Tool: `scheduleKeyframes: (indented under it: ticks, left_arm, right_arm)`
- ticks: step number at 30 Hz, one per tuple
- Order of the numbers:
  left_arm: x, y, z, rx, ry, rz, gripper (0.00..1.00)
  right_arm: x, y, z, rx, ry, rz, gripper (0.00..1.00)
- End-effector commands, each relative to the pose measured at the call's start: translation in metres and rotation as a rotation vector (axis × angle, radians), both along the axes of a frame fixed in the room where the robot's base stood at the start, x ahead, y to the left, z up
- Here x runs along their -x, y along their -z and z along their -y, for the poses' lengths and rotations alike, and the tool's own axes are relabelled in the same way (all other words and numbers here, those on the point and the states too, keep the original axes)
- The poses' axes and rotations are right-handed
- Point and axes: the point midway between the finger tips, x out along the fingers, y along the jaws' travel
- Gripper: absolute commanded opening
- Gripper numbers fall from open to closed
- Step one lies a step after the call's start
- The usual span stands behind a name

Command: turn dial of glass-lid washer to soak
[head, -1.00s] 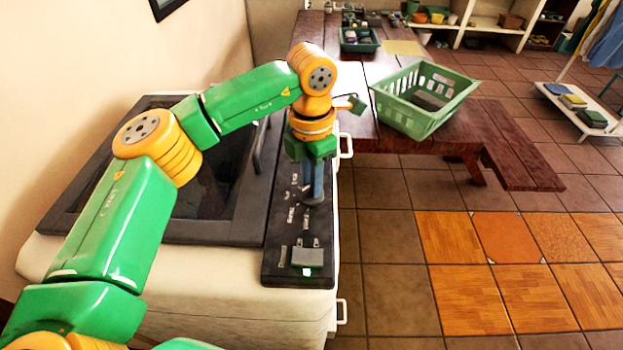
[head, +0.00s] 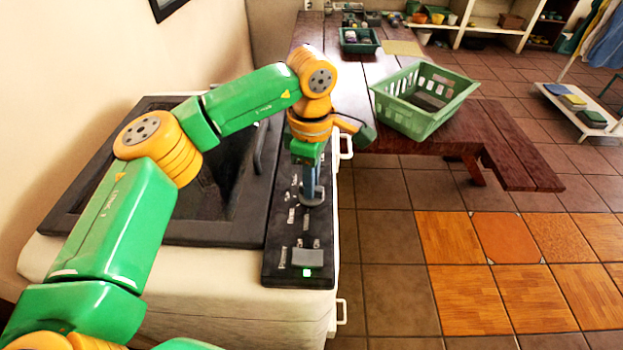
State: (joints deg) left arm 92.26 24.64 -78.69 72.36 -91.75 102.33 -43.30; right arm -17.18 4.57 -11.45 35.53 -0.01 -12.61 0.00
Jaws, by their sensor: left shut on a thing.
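The glass-lid washer (head: 180,315) is a white top-loading machine at the left, with its dark framed lid (head: 190,232) closed. Its black control panel (head: 282,270) runs along the right side of the top, with small labels and a grey button beside a lit green light (head: 307,273). My left gripper (head: 313,196) points down onto the panel and is shut on the dial (head: 313,201), a dark round knob. Labels beside the dial are too small to read. My right gripper is not in view.
A long dark wooden table (head: 440,140) stands behind and right of the washer. It bears a green basket (head: 425,105) and, farther back, a small green crate (head: 360,42). Tiled floor to the right is open. A wall borders the left.

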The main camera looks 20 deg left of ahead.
Motion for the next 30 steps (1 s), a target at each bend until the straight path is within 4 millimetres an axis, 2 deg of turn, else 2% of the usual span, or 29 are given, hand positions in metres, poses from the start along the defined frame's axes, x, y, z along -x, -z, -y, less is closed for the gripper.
scheduleKeyframes:
  ticks: [6, 15, 30]
  left_arm:
    - [-0.0011, -0.0024, 0.0001, 0.002, 0.169, 0.006, 0.0]
    - [-0.0012, -0.0023, 0.0001, 0.001, 0.33, 0.007, 0.0]
    - [-0.0013, -0.0024, 0.0001, 0.001, 0.4, 0.007, 0.0]
  right_arm:
    - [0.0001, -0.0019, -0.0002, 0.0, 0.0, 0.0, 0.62]
    - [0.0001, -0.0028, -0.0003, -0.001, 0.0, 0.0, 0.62]
    - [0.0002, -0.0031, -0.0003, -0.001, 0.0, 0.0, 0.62]
